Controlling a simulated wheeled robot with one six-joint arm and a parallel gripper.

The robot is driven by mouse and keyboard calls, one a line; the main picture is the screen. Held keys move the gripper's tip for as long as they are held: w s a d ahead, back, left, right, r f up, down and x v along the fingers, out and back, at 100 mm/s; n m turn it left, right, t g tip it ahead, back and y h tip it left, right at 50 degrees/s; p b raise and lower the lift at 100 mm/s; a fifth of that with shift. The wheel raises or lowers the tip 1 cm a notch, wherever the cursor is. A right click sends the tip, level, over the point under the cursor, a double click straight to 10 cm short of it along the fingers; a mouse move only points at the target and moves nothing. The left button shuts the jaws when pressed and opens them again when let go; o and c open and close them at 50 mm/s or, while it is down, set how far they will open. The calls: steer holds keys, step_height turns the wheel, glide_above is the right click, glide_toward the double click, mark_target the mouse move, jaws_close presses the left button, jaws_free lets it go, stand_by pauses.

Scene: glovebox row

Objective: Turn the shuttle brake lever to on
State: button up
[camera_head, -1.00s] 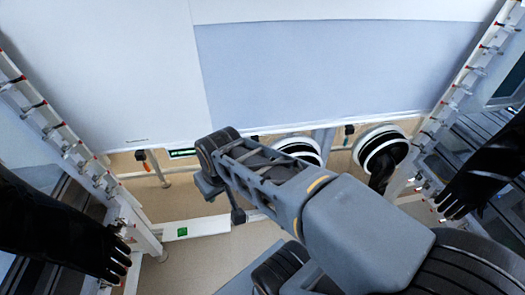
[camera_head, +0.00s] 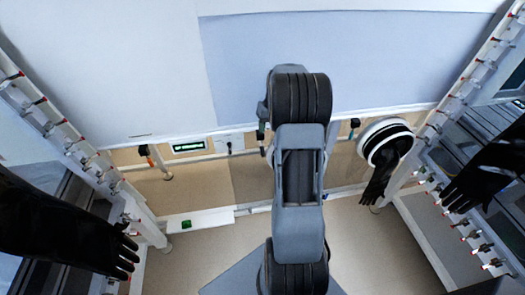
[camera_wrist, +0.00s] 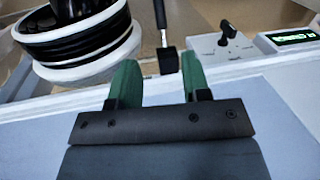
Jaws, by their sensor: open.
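A small black lever (camera_wrist: 229,32) stands on a white panel (camera_wrist: 212,50) beside a green display in the wrist view. In the head view the lever (camera_head: 229,147) and its panel (camera_head: 240,138) are left of my arm. No label on it is readable, so I cannot tell its setting or confirm it is the shuttle brake. My gripper (camera_wrist: 157,80) is open and empty, its two green fingers apart. In the wrist view the lever is up and right of the fingers, not touching them. My arm hides most of the gripper in the head view.
A lit display (camera_head: 188,147) adjoins the panel. A black hanging handle (camera_wrist: 166,55) is just beyond the fingers in the wrist view. A ringed glove port (camera_wrist: 80,38) is beside it. Black gloves hang at both sides (camera_head: 65,230) (camera_head: 490,165). The floor at lower right is clear.

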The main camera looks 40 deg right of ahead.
mark_target(263, 150)
steer(key=f, duration=0.4)
steer(key=a+f, duration=0.1)
steer(key=f, duration=0.3)
steer(key=a+f, duration=0.1)
steer(key=f, duration=0.3)
steer(key=shift+w+f+p, duration=0.15)
steer(key=shift+w+p, duration=0.15)
steer(key=shift+p, duration=0.1)
jaws_close()
